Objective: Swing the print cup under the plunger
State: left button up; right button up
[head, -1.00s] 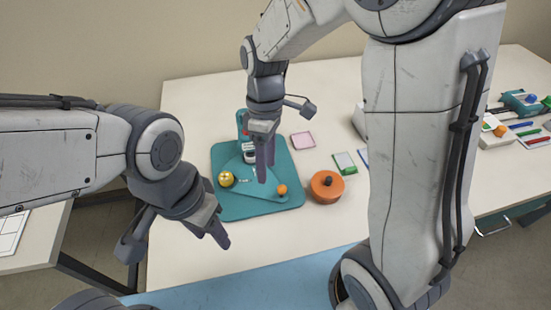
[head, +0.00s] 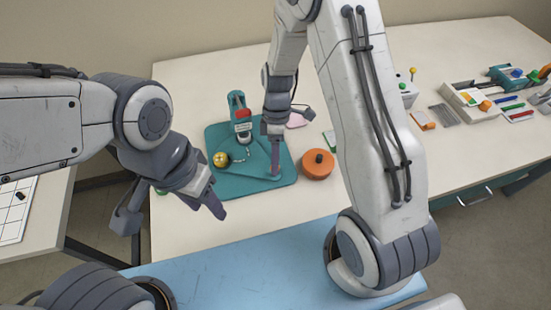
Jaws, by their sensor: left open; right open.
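A teal device with a rounded base plate (head: 225,192) stands on the white table. Its upright teal post (head: 237,101) carries a red and white plunger head (head: 242,122). A shiny gold dome (head: 221,159), which looks like the print cup, sits left of the plunger, not under it. A flat teal swing arm (head: 246,170) reaches to the right. My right gripper (head: 276,168) is open, pointing down at the arm's right end; its fingers hide the small orange knob there, and contact is unclear. My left gripper (head: 215,204) is open and empty, in front of the plate's left side.
An orange round container (head: 318,163) stands right of the plate, close to my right gripper. A pink pad (head: 297,120) lies behind. A tray (head: 470,100) with coloured parts is farther right. A blue mat (head: 240,262) covers the table's front.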

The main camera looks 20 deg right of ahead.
jog(key=shift+s+f, duration=0.15)
jog(key=shift+f, duration=0.2)
grip_shut()
dwell(1.2)
